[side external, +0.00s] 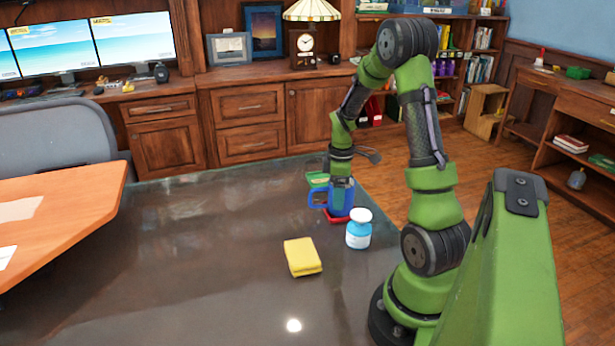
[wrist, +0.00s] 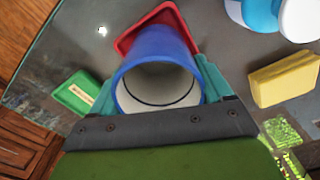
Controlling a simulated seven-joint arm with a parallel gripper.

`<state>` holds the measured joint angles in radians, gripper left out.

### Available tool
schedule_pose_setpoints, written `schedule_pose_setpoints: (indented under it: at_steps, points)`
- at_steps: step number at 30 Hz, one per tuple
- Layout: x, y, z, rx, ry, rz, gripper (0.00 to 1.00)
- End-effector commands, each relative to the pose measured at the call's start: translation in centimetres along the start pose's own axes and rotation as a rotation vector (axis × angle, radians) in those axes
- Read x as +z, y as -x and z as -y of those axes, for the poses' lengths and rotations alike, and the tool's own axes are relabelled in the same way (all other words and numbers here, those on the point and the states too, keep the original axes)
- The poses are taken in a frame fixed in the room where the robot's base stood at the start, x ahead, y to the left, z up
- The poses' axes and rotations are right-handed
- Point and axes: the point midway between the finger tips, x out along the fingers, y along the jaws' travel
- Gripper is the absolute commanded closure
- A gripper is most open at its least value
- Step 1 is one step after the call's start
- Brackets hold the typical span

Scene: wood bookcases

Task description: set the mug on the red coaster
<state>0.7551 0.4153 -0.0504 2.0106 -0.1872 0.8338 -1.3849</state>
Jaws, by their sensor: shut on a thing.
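The blue mug (side external: 343,201) is upright in the side view. In the wrist view I look down into its pale inside, past its blue rim (wrist: 158,46). My gripper (side external: 341,183) is shut on the mug, with a teal finger on each side of it in the wrist view (wrist: 160,85). The red coaster (side external: 336,218) shows at the foot of the mug. In the wrist view its raised edge (wrist: 126,44) sticks out beyond the mug, which hides much of it. I cannot tell whether the mug's base touches the coaster.
A blue-and-white bottle (side external: 358,234) stands close to the right of the mug. A yellow sponge (side external: 302,257) lies nearer the camera. A green block-like item (wrist: 78,93) lies on the mug's other side. The dark tabletop (side external: 190,250) is clear at left.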

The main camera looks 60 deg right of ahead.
Motion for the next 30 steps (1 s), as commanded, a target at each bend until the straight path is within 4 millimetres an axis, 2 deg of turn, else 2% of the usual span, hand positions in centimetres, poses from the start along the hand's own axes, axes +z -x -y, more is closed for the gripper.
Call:
schedule_pose_setpoints:
  at_steps: [9, 10, 14, 23, 26, 30]
  points:
    - [0.0, -0.3, 0.0, 0.000, 0.000, -0.001, 0.62]
    - [0.0, -0.3, 0.0, 0.000, -0.001, -0.001, 0.18]
    - [0.0, -0.2, 0.0, 0.000, 0.000, -0.001, 0.00]
    - [0.0, 0.2, 0.0, 0.002, 0.000, -0.001, 0.00]
    - [-0.1, 1.4, -0.1, 0.004, 0.001, -0.003, 0.00]
    - [-0.1, 4.3, -0.1, 0.007, 0.001, -0.004, 0.00]
